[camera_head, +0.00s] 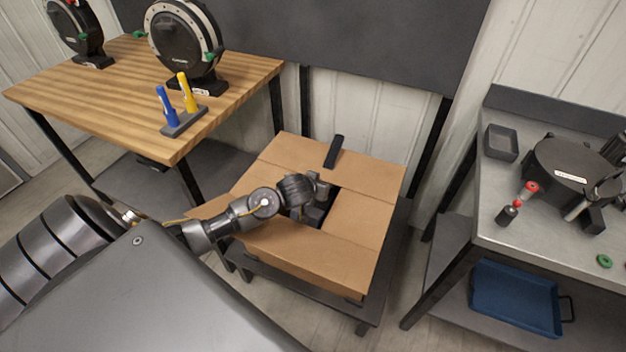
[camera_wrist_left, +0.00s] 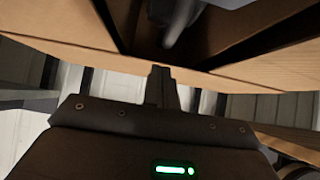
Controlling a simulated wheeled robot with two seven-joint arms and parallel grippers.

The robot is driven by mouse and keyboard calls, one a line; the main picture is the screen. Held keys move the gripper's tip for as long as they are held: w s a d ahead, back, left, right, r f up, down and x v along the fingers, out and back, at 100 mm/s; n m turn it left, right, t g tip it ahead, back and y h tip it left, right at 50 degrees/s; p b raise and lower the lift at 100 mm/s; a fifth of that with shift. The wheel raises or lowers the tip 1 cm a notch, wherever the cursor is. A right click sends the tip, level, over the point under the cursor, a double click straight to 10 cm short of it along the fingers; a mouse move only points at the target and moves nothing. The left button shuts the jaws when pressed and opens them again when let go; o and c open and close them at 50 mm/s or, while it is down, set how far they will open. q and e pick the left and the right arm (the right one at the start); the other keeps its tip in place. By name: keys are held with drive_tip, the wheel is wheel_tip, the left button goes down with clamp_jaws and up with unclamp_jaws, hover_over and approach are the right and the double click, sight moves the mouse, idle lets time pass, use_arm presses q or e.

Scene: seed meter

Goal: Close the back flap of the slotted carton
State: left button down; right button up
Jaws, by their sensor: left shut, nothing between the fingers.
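The slotted carton (camera_head: 365,218) is a brown cardboard box on a low dark stand. Its far flap (camera_head: 305,150) looks roughly flat across the top, and a near flap (camera_head: 300,250) spans the front. A dark opening shows near the middle, partly hidden by my left arm. My left gripper (camera_head: 319,200) is over this opening, its fingertips hard to make out there. In the left wrist view its fingers (camera_wrist_left: 163,82) are shut and empty, close to cardboard edges (camera_wrist_left: 240,78); contact cannot be told. My right gripper is not in view.
A short black bar (camera_head: 334,151) lies at the carton's far side. A wooden table (camera_head: 110,95) with blue and yellow tools stands at left. A metal bench (camera_head: 480,215) with a black round device (camera_head: 575,160) stands at right, a blue tray (camera_head: 515,300) below.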

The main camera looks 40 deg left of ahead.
use_arm(q)
drive_tip(key=s+r, duration=0.4)
drive_tip(key=r, duration=0.1)
drive_tip(key=shift+d+r, duration=0.25)
drive_tip(key=shift+r, duration=0.1)
drive_tip(key=shift+r+p, duration=0.1)
drive_tip(key=shift+p, duration=0.2)
